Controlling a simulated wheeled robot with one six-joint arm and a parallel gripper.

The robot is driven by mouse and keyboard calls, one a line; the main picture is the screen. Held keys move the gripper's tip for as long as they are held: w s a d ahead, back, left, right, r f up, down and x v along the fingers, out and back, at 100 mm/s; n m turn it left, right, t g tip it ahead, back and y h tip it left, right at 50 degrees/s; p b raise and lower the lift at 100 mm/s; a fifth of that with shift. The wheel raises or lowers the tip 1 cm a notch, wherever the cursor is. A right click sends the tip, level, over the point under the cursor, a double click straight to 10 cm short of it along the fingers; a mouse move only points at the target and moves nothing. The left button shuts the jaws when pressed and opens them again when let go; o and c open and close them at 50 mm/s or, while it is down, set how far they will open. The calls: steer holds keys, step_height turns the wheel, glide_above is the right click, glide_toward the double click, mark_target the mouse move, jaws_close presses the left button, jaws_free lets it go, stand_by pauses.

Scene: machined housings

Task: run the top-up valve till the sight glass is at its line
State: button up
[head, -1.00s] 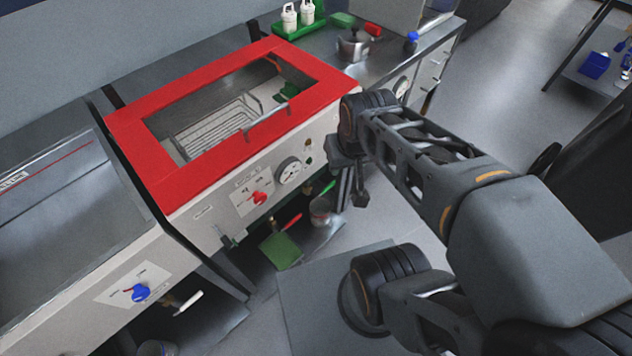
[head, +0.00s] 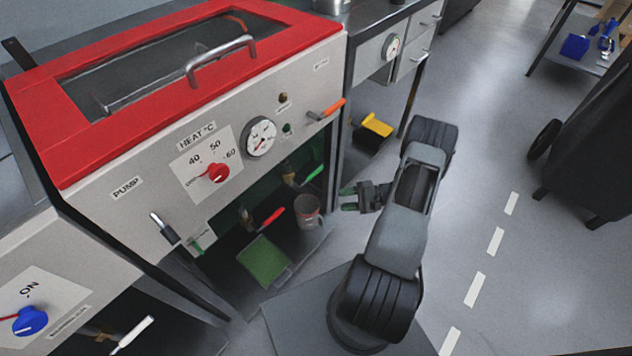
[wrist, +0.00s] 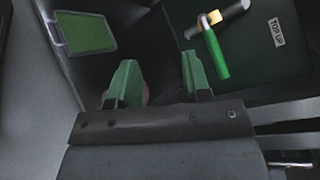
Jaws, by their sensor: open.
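The top-up valve's green lever (head: 312,174) shows under the red-lidded bath in the head view. In the wrist view the green lever (wrist: 216,56) lies crosswise to its pipe, beside a TOP-UP label (wrist: 277,34). My gripper (head: 348,199) is open and empty, to the right of the lever and apart from it. In the wrist view my green-padded fingers (wrist: 158,62) are spread, with the lever just beyond the right finger. I cannot make out the sight glass or its line for certain.
A red-handled lever (head: 273,217), a green-topped tray (head: 262,263) and a grey cup (head: 308,210) are under the bath. A yellow object (head: 376,126) is under the bench.

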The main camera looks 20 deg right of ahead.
mark_target(316, 171)
steer(key=w+d+n+t, duration=0.3)
steer(key=w+d+t, duration=0.15)
steer(key=t, duration=0.25)
steer(key=b+x, duration=0.1)
steer(key=x, duration=1.2)
steer(key=shift+w+d+r, duration=0.15)
steer(key=shift+w+d, duration=0.05)
steer(key=shift+c, duration=0.2)
jaws_close()
